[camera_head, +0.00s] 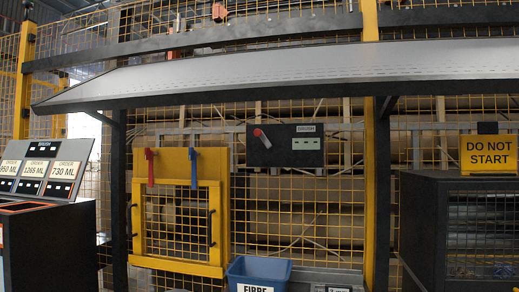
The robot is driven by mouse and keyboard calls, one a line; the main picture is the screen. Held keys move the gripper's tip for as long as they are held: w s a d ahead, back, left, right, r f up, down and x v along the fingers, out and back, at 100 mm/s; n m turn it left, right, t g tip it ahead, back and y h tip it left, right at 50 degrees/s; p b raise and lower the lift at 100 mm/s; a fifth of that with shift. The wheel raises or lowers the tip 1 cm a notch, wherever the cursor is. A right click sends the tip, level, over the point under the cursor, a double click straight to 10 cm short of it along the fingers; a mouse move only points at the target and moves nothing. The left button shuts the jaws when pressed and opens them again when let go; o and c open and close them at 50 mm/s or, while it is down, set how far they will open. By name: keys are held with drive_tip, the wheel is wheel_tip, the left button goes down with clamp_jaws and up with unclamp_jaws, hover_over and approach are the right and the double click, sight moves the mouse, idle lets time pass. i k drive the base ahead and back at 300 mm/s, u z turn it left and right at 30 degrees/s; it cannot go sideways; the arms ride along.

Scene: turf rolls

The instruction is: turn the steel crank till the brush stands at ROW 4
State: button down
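No steel crank, brush or ROW 4 mark can be made out in the head view. A black box (285,146) on the mesh fence bears a red-tipped lever (262,138) and a small pale plate. The label above that plate is too small to read surely. A long grey sloping panel (300,72) with faint dashed lines spans the upper part of the view. My gripper is not in view.
A yellow mesh gate (180,262) with a red handle (150,167) and a blue handle (194,168) stands left of centre. A blue bin (258,268) marked FIBRE is at the bottom. A DO NOT START sign (488,153) tops a dark cabinet (424,215). A console (50,158) with ORDER cards stands left.

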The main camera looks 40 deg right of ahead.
sight(258, 132)
drive_tip(key=u, duration=0.05)
drive_tip(key=k, duration=0.65)
drive_tip(key=z, duration=0.95)
drive_tip(key=i, duration=1.2)
drive_tip(key=u, duration=0.3)
